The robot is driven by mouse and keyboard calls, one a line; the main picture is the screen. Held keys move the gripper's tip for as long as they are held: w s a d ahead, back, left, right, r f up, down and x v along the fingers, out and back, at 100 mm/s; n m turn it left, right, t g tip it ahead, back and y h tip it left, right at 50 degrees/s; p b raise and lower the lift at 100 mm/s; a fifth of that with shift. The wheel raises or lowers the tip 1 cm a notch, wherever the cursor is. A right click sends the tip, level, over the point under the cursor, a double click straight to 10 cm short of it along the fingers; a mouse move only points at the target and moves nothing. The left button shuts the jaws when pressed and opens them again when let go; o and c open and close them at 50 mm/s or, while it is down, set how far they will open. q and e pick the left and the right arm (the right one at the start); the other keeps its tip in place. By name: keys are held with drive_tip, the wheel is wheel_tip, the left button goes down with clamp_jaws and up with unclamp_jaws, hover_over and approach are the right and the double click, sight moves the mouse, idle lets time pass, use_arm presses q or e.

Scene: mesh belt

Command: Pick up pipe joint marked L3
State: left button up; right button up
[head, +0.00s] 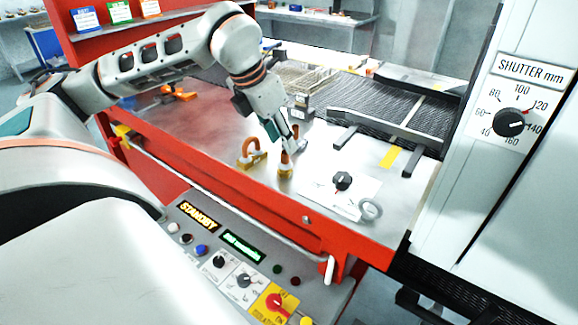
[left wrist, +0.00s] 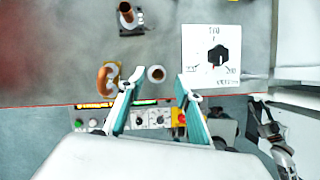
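My left gripper (head: 284,142) points down over the steel table. In the left wrist view its fingers (left wrist: 157,92) are apart with nothing between their tips. I cannot read an L3 mark. Dark jointed parts at the wrist view's lower right may be my right gripper (left wrist: 270,130).
The mesh belt (head: 400,105) is behind. A red rail and a control panel (head: 232,262) run along the front. A white shutter cabinet (head: 500,120) stands right.

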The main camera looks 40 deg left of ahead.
sight(285, 152)
use_arm(q)
drive_tip(key=x, duration=0.4)
drive_tip(key=shift+s+a+f, duration=0.2)
drive_tip(key=shift+s+f, duration=0.05)
drive_tip(key=shift+f, duration=0.1)
drive_tip(key=shift+w+f, duration=0.3)
drive_tip(key=shift+f, duration=0.2)
clamp_jaws()
